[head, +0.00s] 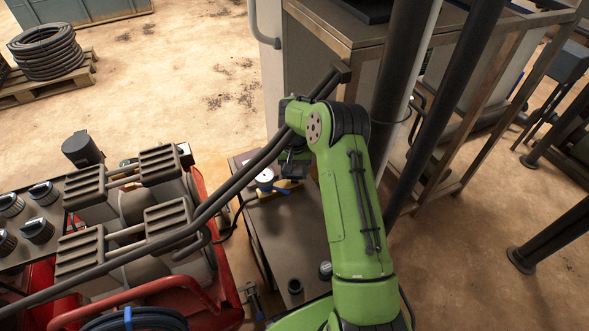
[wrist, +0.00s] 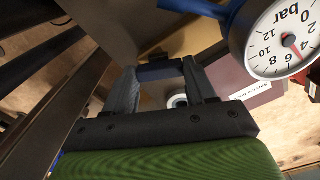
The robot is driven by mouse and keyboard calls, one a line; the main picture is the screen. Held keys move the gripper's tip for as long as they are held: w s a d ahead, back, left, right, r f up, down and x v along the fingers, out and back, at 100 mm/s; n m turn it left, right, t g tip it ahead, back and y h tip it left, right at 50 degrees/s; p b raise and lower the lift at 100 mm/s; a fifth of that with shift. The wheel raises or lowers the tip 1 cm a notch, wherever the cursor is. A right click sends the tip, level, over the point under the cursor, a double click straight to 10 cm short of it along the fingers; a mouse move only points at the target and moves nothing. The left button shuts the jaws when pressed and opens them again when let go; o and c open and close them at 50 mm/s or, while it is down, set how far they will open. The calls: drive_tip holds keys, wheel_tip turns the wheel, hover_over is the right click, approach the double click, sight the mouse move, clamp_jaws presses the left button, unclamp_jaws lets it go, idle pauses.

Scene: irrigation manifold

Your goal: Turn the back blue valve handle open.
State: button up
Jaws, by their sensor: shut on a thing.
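My gripper (wrist: 160,76) is shut on a dark blue handle (wrist: 160,71), which spans the space between its two fingertips in the wrist view. In the head view my gripper (head: 293,168) is at the manifold on the dark bench, partly hidden by my green arm. A second blue part (wrist: 196,6) shows at the top of the wrist view, beside the gauge. In the head view a small blue piece (head: 281,191) shows just below the gripper. How far the held handle is turned cannot be told.
A white pressure gauge (wrist: 283,40) is close to the right of my gripper, with a red part (wrist: 301,76) beside it. The dark bench (head: 280,235) stands between red-framed machinery (head: 130,295) and a metal-topped cabinet (head: 350,30). Dark posts (head: 405,70) rise just right of my arm.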

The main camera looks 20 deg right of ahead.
sight(294, 174)
drive_tip(key=n+p, duration=0.1)
drive_tip(key=n, duration=0.3)
drive_tip(key=shift+n, duration=0.4)
drive_tip(key=shift+p, duration=0.3)
drive_tip(key=o, duration=1)
drive_tip(key=shift+o, duration=0.2)
wheel_tip(294, 174, up, 16)
drive_tip(key=p, duration=0.4)
drive_tip(key=shift+p, duration=0.3)
drive_tip(key=shift+f, duration=0.2)
